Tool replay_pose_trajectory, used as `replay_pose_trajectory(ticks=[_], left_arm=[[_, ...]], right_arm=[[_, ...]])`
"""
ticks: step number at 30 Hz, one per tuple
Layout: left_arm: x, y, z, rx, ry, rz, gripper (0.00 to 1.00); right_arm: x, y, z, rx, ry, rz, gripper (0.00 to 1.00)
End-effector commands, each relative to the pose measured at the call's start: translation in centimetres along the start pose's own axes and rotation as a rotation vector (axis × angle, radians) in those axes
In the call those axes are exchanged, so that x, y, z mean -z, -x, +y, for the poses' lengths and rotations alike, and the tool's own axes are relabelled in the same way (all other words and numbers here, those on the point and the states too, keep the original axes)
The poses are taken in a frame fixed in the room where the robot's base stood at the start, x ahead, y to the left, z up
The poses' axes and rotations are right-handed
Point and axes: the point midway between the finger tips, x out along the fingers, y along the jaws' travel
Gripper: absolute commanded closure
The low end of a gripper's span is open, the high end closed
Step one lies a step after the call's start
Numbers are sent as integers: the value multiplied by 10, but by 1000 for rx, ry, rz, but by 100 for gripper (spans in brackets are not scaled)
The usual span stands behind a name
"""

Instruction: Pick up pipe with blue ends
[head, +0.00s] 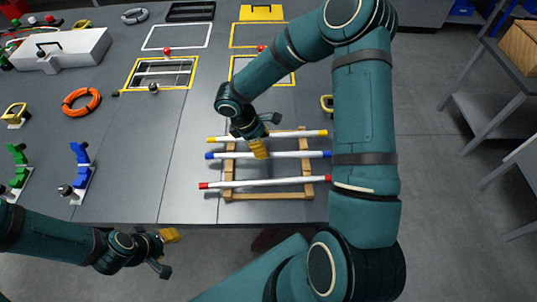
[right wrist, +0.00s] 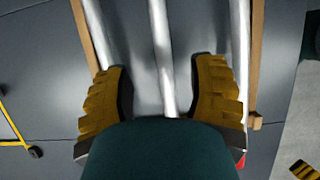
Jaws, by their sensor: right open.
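The pipe with blue ends (head: 285,155) is white and lies across a wooden rack (head: 227,177). It is the middle one of three pipes. My right gripper (head: 264,136) is over the rack, pointing down near the yellow-ended and blue-ended pipes. In the right wrist view the open gripper (right wrist: 163,92) has the middle pipe (right wrist: 160,45) between its yellow fingers, with no visible grip. How far the fingertips are above it I cannot tell. My left gripper (head: 165,252) is open and empty in front of the table's near edge.
The yellow-ended pipe (head: 305,133) lies behind and the red-ended pipe (head: 270,183) in front, both close alongside. Blue (head: 82,170) and green stepped holders, an orange ring (head: 68,101) and a white case (head: 88,48) stand on the left. The table between these and the rack is clear.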

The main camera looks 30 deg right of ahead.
Motion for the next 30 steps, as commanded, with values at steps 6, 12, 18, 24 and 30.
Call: replay_pose_trajectory(ticks=[6, 12, 18, 24, 30], left_arm=[[0, 1, 0, 0, 0, 0, 53], [0, 0, 0, 0, 0, 0, 53], [0, 0, 0, 0, 0, 0, 53], [0, 0, 0, 0, 0, 0, 53], [0, 0, 0, 0, 0, 0, 53]], right_arm=[[4, -27, -5, 7, 0, -1, 44], [5, -49, -4, 3, -2, 0, 44], [5, -52, -4, 0, -1, 1, 44], [5, -51, -4, 0, -1, 1, 80], [5, -52, -4, 1, -1, 0, 100]])
